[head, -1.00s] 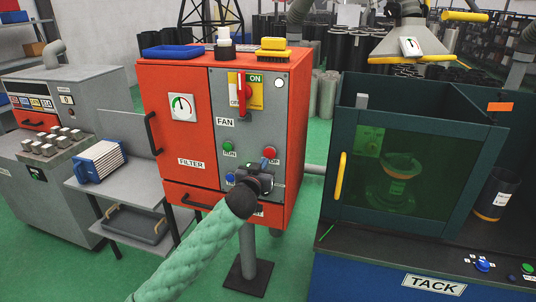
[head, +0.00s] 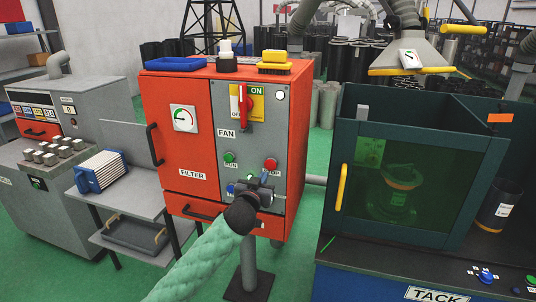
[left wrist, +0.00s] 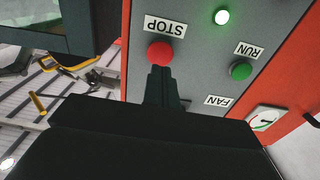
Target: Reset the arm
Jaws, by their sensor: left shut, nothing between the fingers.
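My left gripper (head: 264,180) is at the end of an arm in a pale green quilted sleeve, in front of the grey panel of the orange cabinet (head: 300,130). It is shut and empty. In the head view its tips are just below the red STOP button (head: 271,163) and hide part of the lower panel. In the left wrist view, which is upside down, the shut fingers (left wrist: 163,75) overlap the edge of the red STOP button (left wrist: 160,53); I cannot tell whether they touch. The green RUN button (left wrist: 240,70) and a lit green-white lamp (left wrist: 222,17) show there.
A dark enclosure with a green window (head: 405,180) and yellow handle (head: 342,187) stands at the right. A grey side table (head: 125,205) and grey machine (head: 60,150) are at the left. A blue tray (head: 174,63) and a yellow brush (head: 274,63) lie on the cabinet.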

